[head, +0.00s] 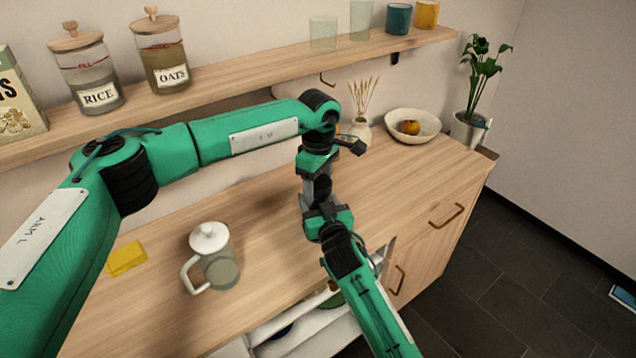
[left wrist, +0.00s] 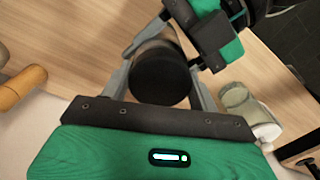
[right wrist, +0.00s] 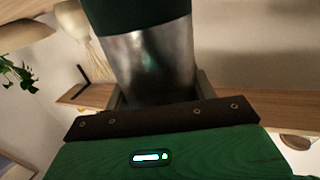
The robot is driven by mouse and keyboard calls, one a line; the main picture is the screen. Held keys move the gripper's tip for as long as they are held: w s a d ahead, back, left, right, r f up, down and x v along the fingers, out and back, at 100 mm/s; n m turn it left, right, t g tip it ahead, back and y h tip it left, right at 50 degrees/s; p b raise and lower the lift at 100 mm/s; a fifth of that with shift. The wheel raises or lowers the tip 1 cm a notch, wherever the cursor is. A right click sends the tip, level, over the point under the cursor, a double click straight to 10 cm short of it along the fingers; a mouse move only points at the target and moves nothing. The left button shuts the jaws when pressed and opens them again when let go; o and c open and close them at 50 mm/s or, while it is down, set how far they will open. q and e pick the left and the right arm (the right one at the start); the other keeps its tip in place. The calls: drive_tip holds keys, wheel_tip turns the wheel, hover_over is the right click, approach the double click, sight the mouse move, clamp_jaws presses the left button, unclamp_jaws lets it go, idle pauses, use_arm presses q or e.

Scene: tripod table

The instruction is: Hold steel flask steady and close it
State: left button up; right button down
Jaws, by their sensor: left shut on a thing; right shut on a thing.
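The steel flask (right wrist: 150,65) fills the upper middle of the right wrist view, a shiny cylinder with a dark green section at the picture's top. My right gripper (head: 326,217) is shut on its body, a finger on each side. The black round lid (left wrist: 160,80) shows end-on in the left wrist view. My left gripper (head: 317,182) comes from above, its two fingers shut around the lid. In the head view the grippers sit one above the other over the counter and hide most of the flask. The seam between lid and flask is hidden.
A lidded glass jug (head: 214,262) and a yellow sponge (head: 126,258) stand on the counter (head: 270,228) at left. A vase (head: 358,131), a bowl (head: 425,133) and a potted plant (head: 468,128) stand behind at right. The wall shelf (head: 235,78) holds jars and cups.

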use_arm(q)
drive_tip(key=o, duration=1.2)
wheel_tip(320, 180, up, 12)
drive_tip(key=shift+r, duration=0.1)
use_arm(e)
drive_tip(key=shift+c, duration=2)
unclamp_jaws()
use_arm(q)
wheel_tip(320, 180, down, 2)
drive_tip(key=shift+f+b, duration=0.15)
drive_tip(key=shift+b, duration=0.9)
use_arm(e)
drive_tip(key=v, duration=1.4)
use_arm(q)
drive_tip(key=shift+f, duration=0.1)
use_arm(e)
drive_tip(key=shift+f, duration=0.1)
